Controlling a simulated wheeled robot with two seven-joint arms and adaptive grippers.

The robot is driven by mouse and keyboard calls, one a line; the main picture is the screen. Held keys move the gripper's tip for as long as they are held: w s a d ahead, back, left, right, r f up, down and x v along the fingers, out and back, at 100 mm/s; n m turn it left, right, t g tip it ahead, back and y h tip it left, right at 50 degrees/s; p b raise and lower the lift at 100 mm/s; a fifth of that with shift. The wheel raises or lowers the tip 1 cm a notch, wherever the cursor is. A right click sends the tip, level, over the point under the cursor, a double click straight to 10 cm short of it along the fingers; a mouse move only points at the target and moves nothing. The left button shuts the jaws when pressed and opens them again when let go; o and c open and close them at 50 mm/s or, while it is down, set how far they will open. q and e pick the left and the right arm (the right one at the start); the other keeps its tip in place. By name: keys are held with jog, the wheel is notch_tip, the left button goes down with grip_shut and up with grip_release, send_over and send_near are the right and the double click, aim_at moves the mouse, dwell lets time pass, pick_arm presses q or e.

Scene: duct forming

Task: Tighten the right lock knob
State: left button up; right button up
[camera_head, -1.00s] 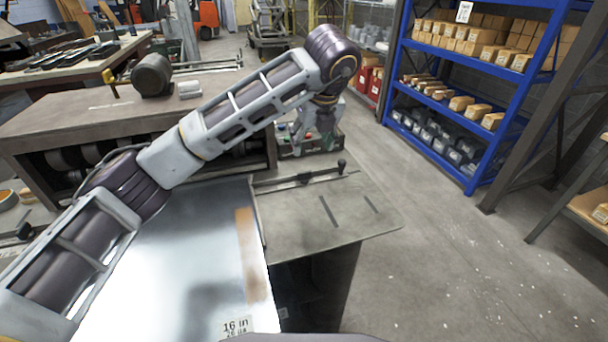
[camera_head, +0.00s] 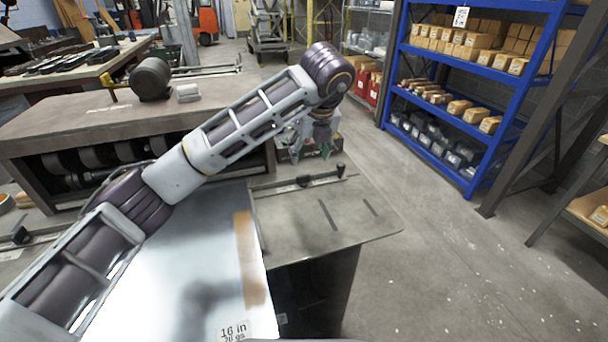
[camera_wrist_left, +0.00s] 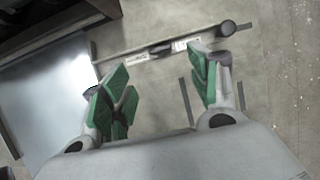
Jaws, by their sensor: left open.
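The right lock knob (camera_head: 341,170) is a small dark knob at the right end of a thin fence bar (camera_head: 270,188) that lies across the metal table. In the left wrist view the knob (camera_wrist_left: 228,28) is a dark round end beyond the right fingertip. My left gripper (camera_head: 312,152) hangs above and behind the bar near its right end. Its green-padded fingers (camera_wrist_left: 160,82) are open with nothing between them, apart from the knob as far as I can tell. My right gripper is not in view.
A shiny metal sheet (camera_head: 200,270) lies on the table left of the bare grey tabletop (camera_head: 330,232). A workbench (camera_head: 100,122) stands behind. A blue shelf rack (camera_head: 440,93) with boxes is at the right, with open floor (camera_head: 430,260) before it.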

aim_at(304, 176)
pick_arm(q)
jog(key=x, duration=0.9)
jog(key=shift+b, duration=0.4)
jog(key=shift+w+f, duration=0.3)
jog(key=shift+f, duration=0.4)
jog(key=shift+w+a+f, duration=0.1)
jog(key=shift+w+f, duration=0.05)
jog(key=shift+f, duration=0.2)
jog(key=c, duration=1)
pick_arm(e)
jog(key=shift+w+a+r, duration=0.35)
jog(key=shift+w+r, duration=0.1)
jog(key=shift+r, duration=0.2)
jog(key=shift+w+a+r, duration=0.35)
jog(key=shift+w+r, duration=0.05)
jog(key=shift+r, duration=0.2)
